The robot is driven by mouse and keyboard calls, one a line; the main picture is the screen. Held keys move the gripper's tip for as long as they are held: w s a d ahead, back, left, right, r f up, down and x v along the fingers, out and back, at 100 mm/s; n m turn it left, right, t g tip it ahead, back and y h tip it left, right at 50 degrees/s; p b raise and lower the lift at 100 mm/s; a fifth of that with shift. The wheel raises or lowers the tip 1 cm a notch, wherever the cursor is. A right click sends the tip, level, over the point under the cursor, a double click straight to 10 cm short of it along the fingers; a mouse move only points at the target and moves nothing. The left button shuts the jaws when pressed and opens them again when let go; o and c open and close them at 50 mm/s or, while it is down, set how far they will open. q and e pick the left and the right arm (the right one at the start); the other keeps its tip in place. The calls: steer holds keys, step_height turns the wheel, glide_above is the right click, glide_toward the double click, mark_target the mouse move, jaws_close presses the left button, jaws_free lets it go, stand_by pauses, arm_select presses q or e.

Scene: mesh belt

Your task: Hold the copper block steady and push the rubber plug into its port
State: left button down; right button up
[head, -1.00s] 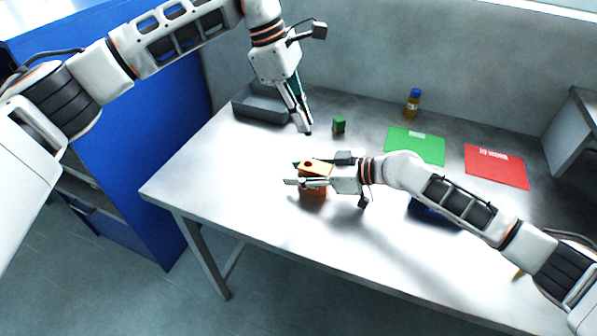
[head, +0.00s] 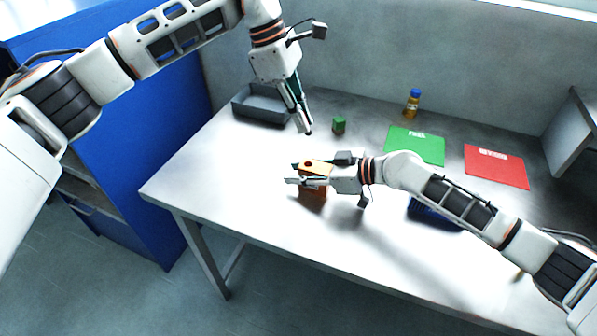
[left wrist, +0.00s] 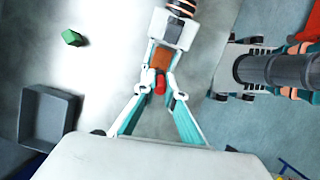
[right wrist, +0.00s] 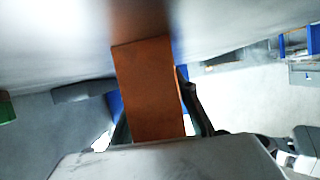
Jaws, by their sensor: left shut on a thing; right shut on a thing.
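The copper block (head: 316,167) is held above the table in the head view, with a dark red round port on its top face. My right gripper (head: 307,174) is shut on it from the right; the right wrist view shows the block (right wrist: 150,90) filling the space between the fingers. My left gripper (head: 307,131) is above and behind the block, pointing down, apart from it. In the left wrist view the red rubber plug (left wrist: 160,83) is pinched between its fingertips, with the block (left wrist: 160,58) beyond. The plug cannot be made out in the head view.
A grey tray (head: 240,108) stands at the table's back left. A green cube (head: 339,125), a blue-capped bottle (head: 413,104), a green mat (head: 415,148) and a red mat (head: 497,171) lie behind and right. A blue container (head: 437,215) is under my right arm. The table's front left is clear.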

arm_select(q)
steer(key=shift+s+d+f+y, duration=0.25)
steer(key=shift+d+f+y, duration=0.3)
steer(key=shift+d+y, duration=0.35)
steer(key=shift+f+y, duration=0.2)
steer(key=shift+y, duration=0.3)
steer(key=shift+w+a+f+n+t+y, duration=0.1)
steer(key=shift+f+n+t+y, duration=0.1)
steer(key=shift+n+t+y, duration=0.3)
steer(key=shift+f, duration=2.9)
steer(key=shift+f, duration=1.55)
steer(key=c, duration=2)
jaws_free()
